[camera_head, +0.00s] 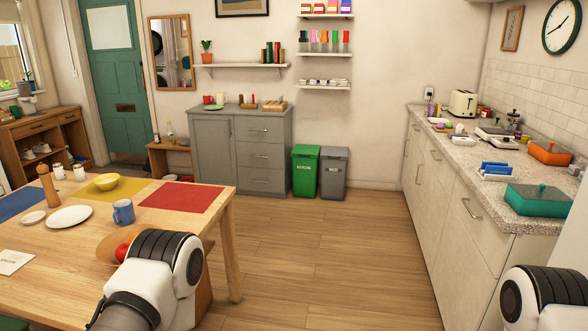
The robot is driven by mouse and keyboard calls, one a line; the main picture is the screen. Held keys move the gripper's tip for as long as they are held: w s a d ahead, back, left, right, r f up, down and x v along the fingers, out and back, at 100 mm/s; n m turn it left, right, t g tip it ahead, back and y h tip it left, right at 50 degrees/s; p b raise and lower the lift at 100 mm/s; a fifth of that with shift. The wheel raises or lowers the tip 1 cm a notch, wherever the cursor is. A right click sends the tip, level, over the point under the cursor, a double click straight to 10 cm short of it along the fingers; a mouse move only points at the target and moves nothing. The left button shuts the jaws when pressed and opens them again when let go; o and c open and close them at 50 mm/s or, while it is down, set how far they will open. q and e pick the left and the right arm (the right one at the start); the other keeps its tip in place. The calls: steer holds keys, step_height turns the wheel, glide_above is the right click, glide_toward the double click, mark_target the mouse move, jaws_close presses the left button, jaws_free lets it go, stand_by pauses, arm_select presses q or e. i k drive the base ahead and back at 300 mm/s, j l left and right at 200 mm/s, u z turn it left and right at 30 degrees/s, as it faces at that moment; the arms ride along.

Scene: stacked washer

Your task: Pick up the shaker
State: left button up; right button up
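Two small white shakers stand side by side near the far left edge of the wooden dining table (222,213): one shaker (59,172) on the left and another shaker (79,172) just to its right. A tall brown wooden mill (47,186) stands in front of them and to the left. Only white and black arm links of mine show at the bottom centre-left and bottom right. Neither gripper's fingers are in view, and both arm parts are apart from the shakers.
A yellow bowl (106,182), blue mug (123,212), white plate (69,216), small dish (33,217) and red mat (184,198) are on the table. My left arm partly hides fruit (122,251). Open wooden floor (310,250) lies between table and right counter (520,213).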

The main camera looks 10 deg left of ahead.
mark_target(58, 168)
steer(key=i, duration=1.6)
steer(key=i+u, duration=0.15)
steer(key=i, duration=1.45)
steer(key=i+u, duration=0.15)
steer(key=i, duration=0.4)
steer(key=i+l+u, duration=0.1)
steer(key=i, duration=0.45)
steer(key=i+l+u, duration=0.15)
steer(key=i, duration=0.4)
steer(key=i+l+u, duration=0.15)
steer(key=i+l, duration=0.15)
steer(key=i, duration=0.25)
steer(key=i+j+u, duration=0.3)
steer(key=u, duration=0.15)
steer(key=i+j+u, duration=0.25)
steer(key=u, duration=0.25)
steer(key=i+u, duration=0.95)
steer(key=i+l+u, duration=0.2)
steer(key=u, duration=0.25)
steer(key=i+l+u, duration=0.3)
steer(key=u, duration=0.15)
steer(key=i+l+u, duration=1.4)
steer(key=l+u, duration=0.3)
steer(key=l, duration=0.2)
steer(key=i+l+u, duration=0.1)
steer(key=l+u, duration=0.2)
steer(key=l, duration=0.15)
